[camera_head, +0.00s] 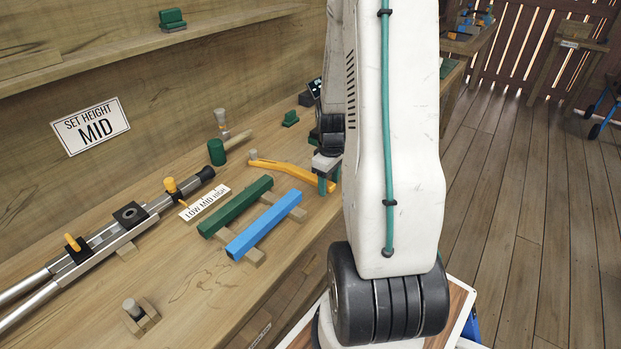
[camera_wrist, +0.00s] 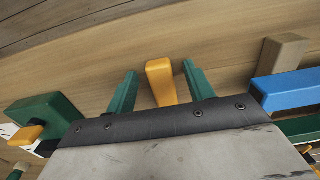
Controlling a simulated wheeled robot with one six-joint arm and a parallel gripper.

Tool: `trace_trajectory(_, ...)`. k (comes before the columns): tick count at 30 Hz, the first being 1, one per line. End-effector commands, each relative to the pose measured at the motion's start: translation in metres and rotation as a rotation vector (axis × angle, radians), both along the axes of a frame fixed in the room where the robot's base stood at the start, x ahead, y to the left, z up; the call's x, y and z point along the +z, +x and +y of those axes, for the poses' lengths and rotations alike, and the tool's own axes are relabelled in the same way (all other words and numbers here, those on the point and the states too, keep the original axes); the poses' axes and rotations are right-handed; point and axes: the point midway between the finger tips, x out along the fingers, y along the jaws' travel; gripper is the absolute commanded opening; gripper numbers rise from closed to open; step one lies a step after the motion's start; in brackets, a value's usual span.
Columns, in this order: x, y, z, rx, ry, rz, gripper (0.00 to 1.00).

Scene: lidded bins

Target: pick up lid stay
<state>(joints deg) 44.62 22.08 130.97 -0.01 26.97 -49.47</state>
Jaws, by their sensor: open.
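The long orange bar (camera_head: 285,170), the likeliest lid stay, lies on the wooden bench with its far end by a small grey-topped peg. My gripper (camera_head: 327,182) is over its near right end, pointing down. In the wrist view, the green fingers of my gripper (camera_wrist: 160,72) are open, one on each side of the orange bar (camera_wrist: 160,84), with a visible gap on both sides. The head view partly hides the bar's near end behind my gripper. I cannot tell how far the fingertips are above the bench.
A green beam (camera_head: 236,207) and a blue beam (camera_head: 264,226) lie on wooden blocks close by. A metal rail with orange handles (camera_head: 110,243) runs along the left. A "LOW MID HIGH" label (camera_head: 205,203) lies beside it. A "SET HEIGHT MID" sign (camera_head: 90,126) is on the wall.

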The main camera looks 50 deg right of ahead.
Motion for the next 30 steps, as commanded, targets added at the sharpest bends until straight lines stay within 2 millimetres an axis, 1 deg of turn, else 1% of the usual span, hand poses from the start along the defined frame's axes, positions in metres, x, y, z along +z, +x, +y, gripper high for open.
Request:
trace_trajectory(6, -0.001, 0.000, 0.000, 0.000, -0.001, -0.001, 0.53)
trace_trajectory(8, -0.001, 0.000, 0.000, 0.000, -0.001, -0.001, 0.36)
trace_trajectory(9, -0.001, 0.000, 0.000, 0.000, -0.001, -0.001, 0.25)
trace_trajectory(12, -0.001, 0.000, 0.000, 0.000, -0.001, -0.001, 0.00)
trace_trajectory(19, 0.000, 0.001, 0.000, 0.000, -0.001, -0.001, 0.00)
trace_trajectory(22, 0.005, 0.001, 0.000, 0.000, -0.002, -0.002, 0.00)
trace_trajectory(26, 0.025, 0.001, -0.001, 0.000, -0.004, -0.004, 0.00)
trace_trajectory(30, 0.055, 0.001, -0.001, 0.000, -0.006, -0.005, 0.00)
